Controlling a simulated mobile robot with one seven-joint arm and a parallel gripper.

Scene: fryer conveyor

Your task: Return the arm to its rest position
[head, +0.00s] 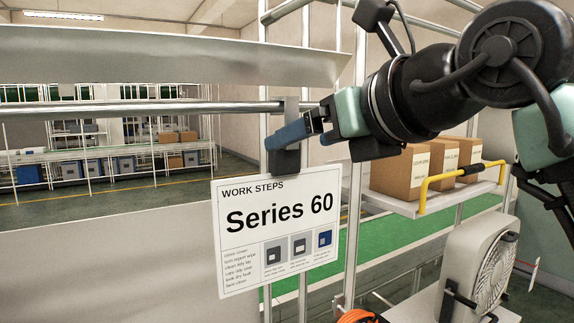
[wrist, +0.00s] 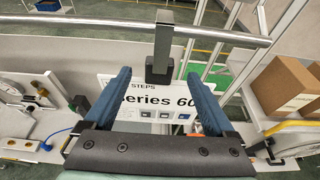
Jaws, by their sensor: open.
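My gripper (head: 290,132) is at the rail in the middle of the head view, its blue fingers next to the dark clip (head: 284,161). In the wrist view my gripper (wrist: 158,73) has its two blue fingers spread wide, with the clip (wrist: 160,66) and its upright bracket showing between them. Nothing is held. The white "Series 60" sign (head: 279,215) hangs below the clip, slightly tilted. The sign (wrist: 150,90) is partly covered by the fingers and the gripper body in the wrist view. My arm reaches in from the upper right.
The metal rail (head: 150,108) runs across at finger height. Cardboard boxes (head: 405,172) stand on a shelf with a yellow handle (head: 436,180) at right. A white fan (head: 480,262) stands below it. Upright posts (head: 354,215) rise behind the sign.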

